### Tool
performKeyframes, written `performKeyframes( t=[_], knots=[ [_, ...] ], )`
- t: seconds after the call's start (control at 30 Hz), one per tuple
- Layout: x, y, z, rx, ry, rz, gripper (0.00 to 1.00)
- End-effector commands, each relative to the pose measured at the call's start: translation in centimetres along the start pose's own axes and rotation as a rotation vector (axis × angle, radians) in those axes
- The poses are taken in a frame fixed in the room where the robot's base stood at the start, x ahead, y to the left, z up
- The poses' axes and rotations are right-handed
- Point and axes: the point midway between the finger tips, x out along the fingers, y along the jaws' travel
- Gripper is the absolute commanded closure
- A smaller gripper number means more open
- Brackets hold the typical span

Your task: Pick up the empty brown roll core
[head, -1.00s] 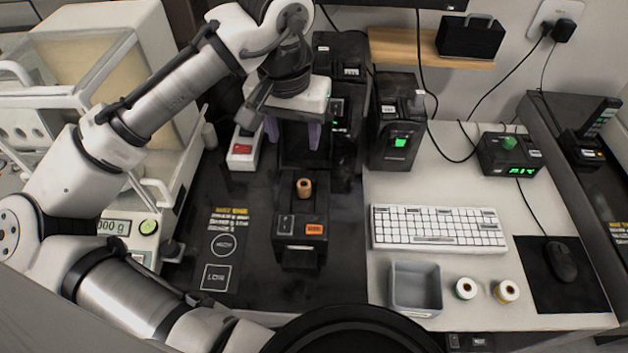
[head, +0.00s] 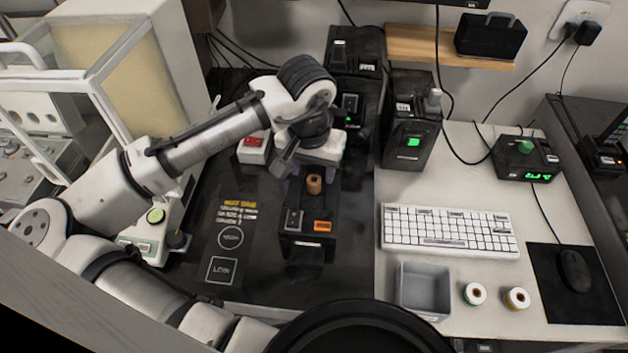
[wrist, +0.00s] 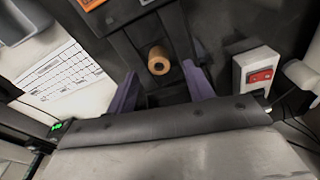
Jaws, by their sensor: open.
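The empty brown roll core (head: 314,184) stands upright on the black device (head: 308,244) with the orange button. In the wrist view the core (wrist: 159,61) shows its open end, a little beyond the fingertips and between their lines. My gripper (head: 316,165) is just behind and above the core in the head view. In the wrist view its two purple fingers (wrist: 160,84) are spread apart with nothing between them. The core appears apart from both fingers.
A white box with a red switch (head: 254,148) stands left of my gripper. A black unit with a green display (head: 408,148) stands to the right. A grey bin (head: 424,290), two label rolls (head: 475,294) and a white keyboard (head: 450,231) lie on the right table.

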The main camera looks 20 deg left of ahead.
Motion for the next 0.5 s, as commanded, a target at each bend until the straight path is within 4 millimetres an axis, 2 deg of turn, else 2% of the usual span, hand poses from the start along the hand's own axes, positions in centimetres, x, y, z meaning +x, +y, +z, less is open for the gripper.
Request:
performKeyframes(
  t=[0.2, 0.47, 0.5],
  knots=[
    [2.6, 0.1, 0.1, 0.0, -0.001, 0.0, 0.48],
    [3.0, 0.1, 0.0, 0.0, 0.001, -0.001, 0.48],
    [3.0, 0.1, 0.0, 0.0, 0.001, -0.001, 0.5]
  ],
)
